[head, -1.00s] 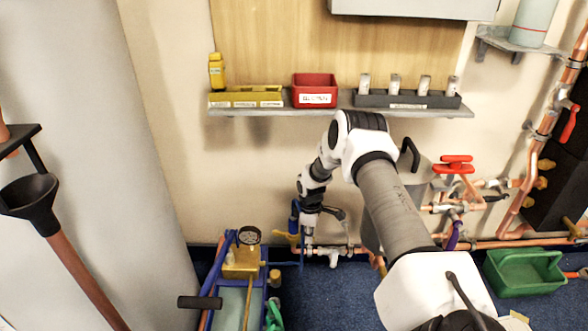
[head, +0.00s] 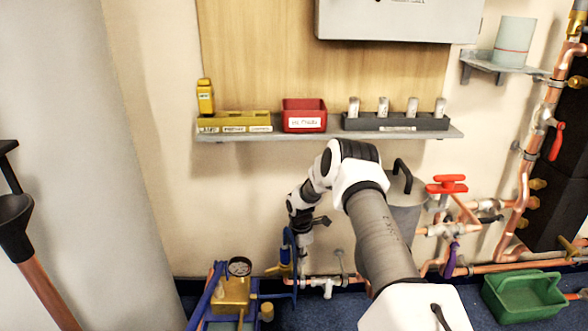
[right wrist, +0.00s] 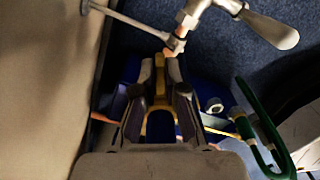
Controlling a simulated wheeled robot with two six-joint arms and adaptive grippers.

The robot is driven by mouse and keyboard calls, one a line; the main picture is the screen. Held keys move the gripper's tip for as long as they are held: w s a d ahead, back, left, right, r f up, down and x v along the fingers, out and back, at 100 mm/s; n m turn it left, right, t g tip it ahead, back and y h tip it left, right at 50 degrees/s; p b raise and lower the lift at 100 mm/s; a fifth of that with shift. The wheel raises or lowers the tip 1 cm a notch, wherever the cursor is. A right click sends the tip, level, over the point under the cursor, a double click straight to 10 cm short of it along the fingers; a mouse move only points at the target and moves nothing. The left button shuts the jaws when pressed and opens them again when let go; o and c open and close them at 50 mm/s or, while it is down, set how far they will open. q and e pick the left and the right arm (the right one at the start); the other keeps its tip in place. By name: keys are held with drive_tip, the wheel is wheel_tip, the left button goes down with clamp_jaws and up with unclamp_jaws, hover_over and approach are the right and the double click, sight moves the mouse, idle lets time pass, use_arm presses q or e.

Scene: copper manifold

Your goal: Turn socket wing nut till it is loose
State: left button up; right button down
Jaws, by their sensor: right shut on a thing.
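My right gripper (head: 302,262) reaches down to the copper pipework at the foot of the wall in the head view. In the right wrist view its two dark fingers (right wrist: 160,90) are shut around a slim yellow piece (right wrist: 160,72), which looks like the socket wing nut. The fingers hide most of it, so its turn angle cannot be told. A metal fitting (right wrist: 175,42) on the pipe lies just beyond the fingertips. A yellow part also shows beside the gripper in the head view (head: 284,256). My left gripper is not in view.
A blue pump with a gauge (head: 240,266) stands left of the gripper. A red-handled valve (head: 447,184) and grey can (head: 404,200) are right. A shelf (head: 228,137) with bins is above. A green tray (head: 524,296) is at lower right. A silver lever (right wrist: 270,28) lies beyond the fingers.

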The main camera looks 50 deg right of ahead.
drive_tip(key=shift+w+r, duration=0.1)
drive_tip(key=shift+w, duration=0.05)
drive_tip(key=c, duration=1.2)
unclamp_jaws()
drive_tip(key=shift+c, duration=0.2)
wheel_tip(320, 180, up, 7)
drive_tip(key=shift+r, duration=0.2)
